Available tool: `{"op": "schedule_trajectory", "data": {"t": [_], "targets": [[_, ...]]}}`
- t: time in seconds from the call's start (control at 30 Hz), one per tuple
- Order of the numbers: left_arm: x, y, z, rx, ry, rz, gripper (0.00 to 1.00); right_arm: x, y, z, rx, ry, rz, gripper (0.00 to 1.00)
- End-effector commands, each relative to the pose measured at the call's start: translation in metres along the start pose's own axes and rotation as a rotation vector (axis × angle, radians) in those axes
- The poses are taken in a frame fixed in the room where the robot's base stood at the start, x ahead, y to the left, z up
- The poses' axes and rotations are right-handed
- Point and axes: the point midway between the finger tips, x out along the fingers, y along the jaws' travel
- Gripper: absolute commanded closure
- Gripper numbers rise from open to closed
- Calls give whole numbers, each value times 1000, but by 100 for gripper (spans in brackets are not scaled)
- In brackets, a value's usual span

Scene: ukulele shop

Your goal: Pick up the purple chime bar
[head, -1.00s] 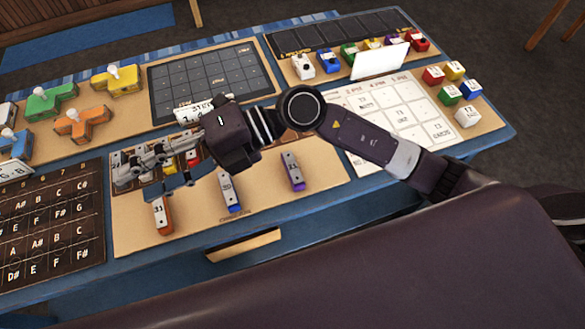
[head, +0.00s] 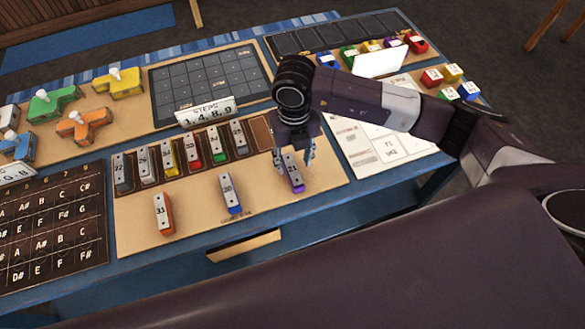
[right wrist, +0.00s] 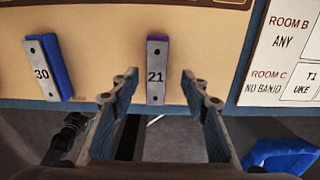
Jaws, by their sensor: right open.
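The purple chime bar (head: 293,178), with a silver top marked 21, lies on the tan board (head: 268,215) near its right end. It also shows in the right wrist view (right wrist: 157,70), centred ahead of the fingers. My right gripper (head: 293,167) is open and points down at the purple bar, with a fingertip at each side of it in the head view. In the right wrist view the open fingers (right wrist: 160,88) are apart, with the bar's near end between them and nothing gripped. My left gripper is not in view.
A blue bar 30 (head: 231,195) and an orange bar 31 (head: 163,214) lie to the left. Several bars stand in a dark rack (head: 184,160) behind, under a "STEPS 1, 4, 8, 9" card (head: 206,112). A white room chart (head: 375,145) lies to the right.

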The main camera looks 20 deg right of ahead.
Motion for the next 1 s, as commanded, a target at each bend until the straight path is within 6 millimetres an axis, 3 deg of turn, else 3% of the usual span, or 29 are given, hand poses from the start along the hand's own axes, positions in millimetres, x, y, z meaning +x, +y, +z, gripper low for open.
{"op": "schedule_trajectory", "data": {"t": [0.07, 0.2, 0.5, 0.87, 1.0], "targets": [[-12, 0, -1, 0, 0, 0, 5, 9, 4, -4, -1, 6, 1, 58], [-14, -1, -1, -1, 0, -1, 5, 29, 4, -3, 0, 3, 1, 58], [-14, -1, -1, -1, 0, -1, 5, 35, 5, -2, -2, 0, 4, 58], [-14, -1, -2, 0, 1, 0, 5, 35, 5, -2, -2, 0, 4, 98], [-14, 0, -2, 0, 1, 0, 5, 35, 5, -2, -2, 0, 4, 100]]}}
